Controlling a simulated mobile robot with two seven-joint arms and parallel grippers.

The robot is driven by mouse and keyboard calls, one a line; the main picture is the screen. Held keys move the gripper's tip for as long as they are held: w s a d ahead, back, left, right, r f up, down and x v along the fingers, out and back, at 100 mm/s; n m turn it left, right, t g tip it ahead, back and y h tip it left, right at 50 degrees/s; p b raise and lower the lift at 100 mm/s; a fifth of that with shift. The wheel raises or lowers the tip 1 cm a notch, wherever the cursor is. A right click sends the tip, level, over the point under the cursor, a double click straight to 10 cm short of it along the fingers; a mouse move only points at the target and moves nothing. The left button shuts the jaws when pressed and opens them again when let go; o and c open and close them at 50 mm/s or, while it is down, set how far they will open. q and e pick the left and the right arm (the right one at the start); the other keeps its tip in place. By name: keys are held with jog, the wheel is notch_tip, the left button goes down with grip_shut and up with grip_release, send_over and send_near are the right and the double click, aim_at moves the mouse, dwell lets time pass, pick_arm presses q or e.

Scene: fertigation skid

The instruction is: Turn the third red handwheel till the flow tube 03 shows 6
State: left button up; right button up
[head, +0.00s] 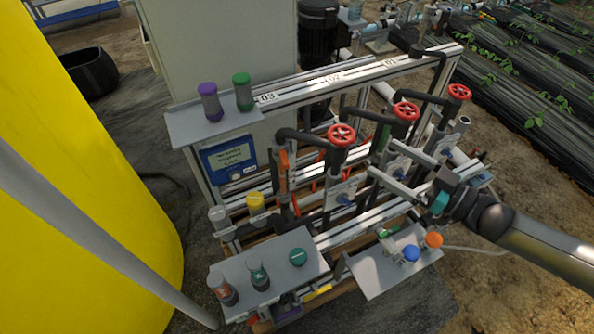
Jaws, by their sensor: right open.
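Three red handwheels sit on dark pipework along the metal frame: the nearest (341,134) stands closest to the 03 label (267,98), the middle one (406,110) lies behind it to the right, and the farthest (459,91) is at the far right. Flow tube 03 cannot be made out clearly, and no flow reading is legible. My right gripper (381,157) is open and empty. Its fingers point up and left, below the middle handwheel and right of the nearest one, and I see no contact with either wheel. My left gripper is not in view.
A shelf with purple (208,102) and green-capped bottles (243,92) is at the upper left. A front tray (285,256) holds bottles, and a lower right tray (372,277) holds blue and orange-capped items. A yellow tank (70,200) fills the left side.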

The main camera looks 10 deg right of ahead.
jog(key=m+t+h+p, duration=0.4)
jog(key=m+h+p, duration=0.1)
jog(key=h, duration=0.2)
send_near(334, 125)
jog(key=b+x, duration=0.1)
jog(key=x, duration=0.4)
jog(key=b+x, duration=0.1)
jog(key=x, duration=0.4)
jog(key=shift+d+f, duration=0.15)
jog(key=shift+f, duration=0.1)
